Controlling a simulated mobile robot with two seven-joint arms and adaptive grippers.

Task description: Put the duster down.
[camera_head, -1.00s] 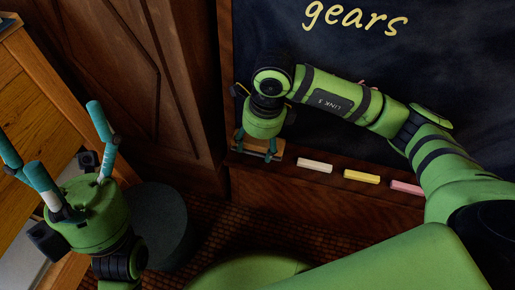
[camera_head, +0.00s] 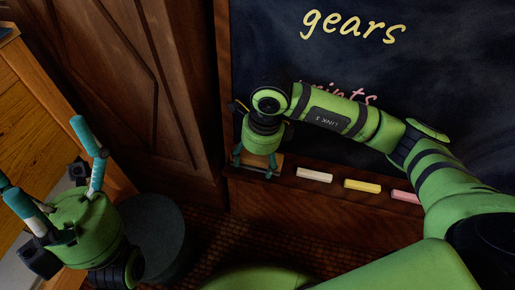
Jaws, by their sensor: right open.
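The duster (camera_head: 256,161) is a small block with a pale wooden top, at the left end of the chalk ledge (camera_head: 330,192) under the blackboard. My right gripper (camera_head: 255,166) is above it with its fingers spread, one on each side of the duster. The gripper body hides part of the duster, and I cannot tell whether a finger still touches it. My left gripper (camera_head: 45,160) is at the left, pointing up, with its fingers wide apart and nothing between them.
White chalk (camera_head: 314,174), yellow chalk (camera_head: 362,186) and pink chalk (camera_head: 405,196) lie along the ledge to the right. The blackboard (camera_head: 440,80) rises behind my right arm. A wooden desk (camera_head: 35,130) is at the left, with a dark round stool (camera_head: 155,240) near it.

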